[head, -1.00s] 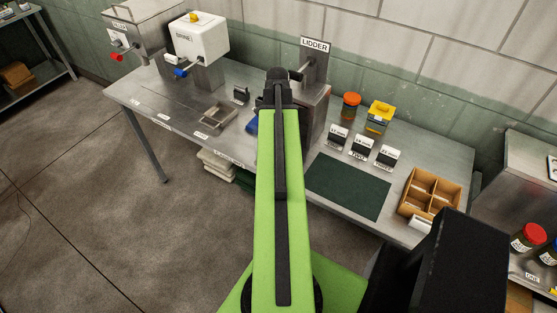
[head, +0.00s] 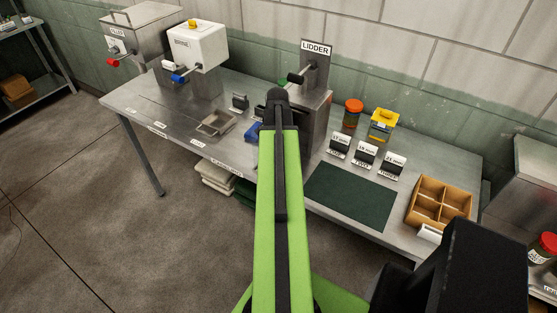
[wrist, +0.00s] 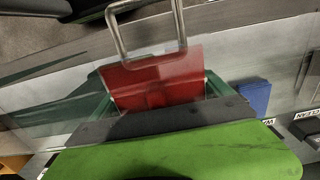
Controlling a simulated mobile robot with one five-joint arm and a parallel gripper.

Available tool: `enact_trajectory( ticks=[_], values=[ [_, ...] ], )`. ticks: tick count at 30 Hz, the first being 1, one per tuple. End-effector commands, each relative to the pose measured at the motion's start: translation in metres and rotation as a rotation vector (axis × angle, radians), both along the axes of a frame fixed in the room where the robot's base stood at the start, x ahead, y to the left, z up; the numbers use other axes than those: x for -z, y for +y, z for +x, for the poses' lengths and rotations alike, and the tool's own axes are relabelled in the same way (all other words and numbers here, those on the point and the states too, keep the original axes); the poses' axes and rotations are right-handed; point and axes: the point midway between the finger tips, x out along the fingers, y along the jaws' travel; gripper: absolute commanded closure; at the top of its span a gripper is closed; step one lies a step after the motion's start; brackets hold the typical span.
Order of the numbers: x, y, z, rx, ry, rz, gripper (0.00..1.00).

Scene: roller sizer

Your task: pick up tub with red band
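I cannot pick out a tub with a red band for certain. In the wrist view a blurred red panel (wrist: 155,82) stands just past my own green and dark grey parts, with dark green edges beside it; I cannot tell what it belongs to. My green arm reaches over the bench toward the lidder (head: 316,78) and hides my gripper there. My fingertips cannot be made out in the wrist view.
A blue item (wrist: 253,97) lies right of the red panel. The mat is clear.

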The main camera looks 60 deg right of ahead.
Motion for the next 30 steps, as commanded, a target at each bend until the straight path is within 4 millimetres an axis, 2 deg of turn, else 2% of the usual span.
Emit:
enact_trajectory(
  ticks=[2, 16, 24, 30],
  values=[
    [0.000, 0.000, 0.000, 0.000, 0.000, 0.000, 0.24],
    [0.000, 0.000, 0.000, 0.000, 0.000, 0.000, 0.84],
    [-0.002, 0.000, 0.000, 0.000, 0.000, 0.000, 0.84],
    [-0.018, 0.000, 0.000, 0.000, 0.000, 0.000, 0.84]
  ],
)
